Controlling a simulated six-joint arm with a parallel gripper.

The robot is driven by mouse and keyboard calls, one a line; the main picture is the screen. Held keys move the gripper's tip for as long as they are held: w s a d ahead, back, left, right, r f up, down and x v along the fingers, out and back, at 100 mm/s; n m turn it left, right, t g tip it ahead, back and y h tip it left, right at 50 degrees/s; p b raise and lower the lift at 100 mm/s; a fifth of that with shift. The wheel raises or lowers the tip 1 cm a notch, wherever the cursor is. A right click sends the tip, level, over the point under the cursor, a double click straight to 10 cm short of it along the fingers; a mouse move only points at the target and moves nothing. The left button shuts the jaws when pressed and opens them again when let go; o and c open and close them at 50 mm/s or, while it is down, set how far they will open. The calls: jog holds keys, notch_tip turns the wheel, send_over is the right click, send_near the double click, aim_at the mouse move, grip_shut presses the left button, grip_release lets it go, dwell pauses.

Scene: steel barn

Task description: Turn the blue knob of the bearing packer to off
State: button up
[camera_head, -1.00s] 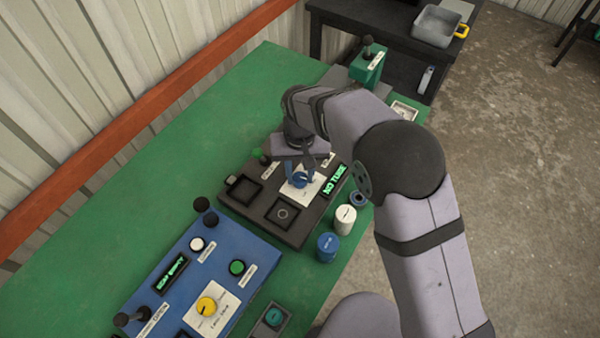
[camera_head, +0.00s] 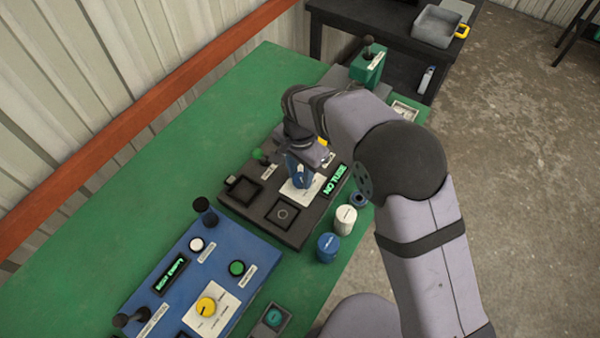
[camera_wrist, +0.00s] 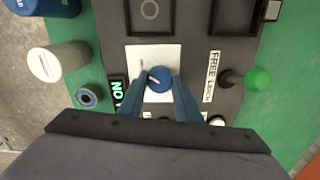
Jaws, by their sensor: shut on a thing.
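The bearing packer (camera_head: 238,201) is the dark panel on the green bench, with a green display reading "NO TUBE". Its blue knob (camera_wrist: 159,78) sits on a white plate (camera_wrist: 134,55) and shows in the wrist view with a pale pointer line. The lettering around the knob is too small or hidden to read.
A white cylinder (camera_head: 345,219), a blue cylinder (camera_head: 327,247) and a small blue ring (camera_head: 358,199) stand by the panel. A blue panel (camera_head: 190,265) with a yellow knob lies nearer.

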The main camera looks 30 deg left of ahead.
aim_at(301, 177)
jog(key=shift+w+r+m, duration=0.1)
jog(key=shift+m, duration=0.2)
jog(key=o, duration=1.1)
jog(key=shift+c, duration=0.2)
jog(key=shift+r+b, duration=1.15)
jog(key=shift+r, duration=2.5)
